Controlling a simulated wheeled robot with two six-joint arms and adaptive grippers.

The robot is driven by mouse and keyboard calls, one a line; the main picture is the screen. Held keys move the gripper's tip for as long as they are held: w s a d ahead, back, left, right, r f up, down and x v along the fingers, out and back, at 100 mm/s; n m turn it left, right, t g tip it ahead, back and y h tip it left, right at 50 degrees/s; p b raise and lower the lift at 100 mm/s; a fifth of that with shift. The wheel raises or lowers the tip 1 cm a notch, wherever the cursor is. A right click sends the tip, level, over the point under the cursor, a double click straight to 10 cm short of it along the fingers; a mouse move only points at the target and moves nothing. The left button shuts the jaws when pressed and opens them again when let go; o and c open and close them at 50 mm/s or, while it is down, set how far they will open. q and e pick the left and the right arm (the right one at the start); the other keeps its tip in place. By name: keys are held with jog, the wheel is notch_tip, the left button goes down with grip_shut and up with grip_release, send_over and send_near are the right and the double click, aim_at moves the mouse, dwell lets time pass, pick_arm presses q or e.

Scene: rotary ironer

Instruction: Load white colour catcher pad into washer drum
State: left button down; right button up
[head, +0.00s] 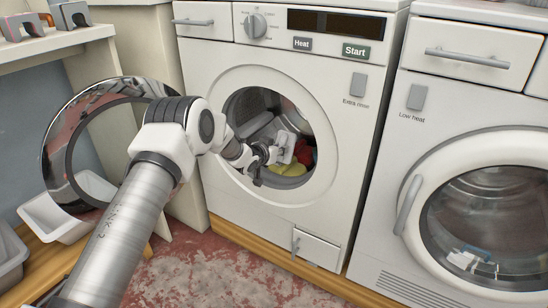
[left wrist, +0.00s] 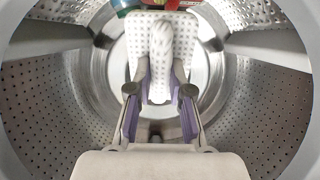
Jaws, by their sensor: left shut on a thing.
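The white colour catcher pad (head: 287,146) is in my left gripper (head: 268,155), just inside the opening of the washer drum (head: 248,106). In the left wrist view, the perforated white pad (left wrist: 141,48) stands between the two fingers of my left gripper (left wrist: 160,90), with a raised rib down its middle. The fingers are shut on it. The perforated metal drum wall (left wrist: 70,85) surrounds the gripper in that view. My right gripper is not in view.
Yellow cloth (head: 288,169) and red cloth (head: 304,153) lie low in the drum. The washer's round door (head: 62,110) is swung open to the left, beside my left arm. A dryer (head: 415,140) with a closed door stands on the right.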

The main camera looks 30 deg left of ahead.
pick_arm(q)
jog(key=shift+w, duration=0.6)
jog(key=c, duration=1)
grip_release()
jog(key=v, duration=1.2)
jog(key=shift+d+r, duration=0.1)
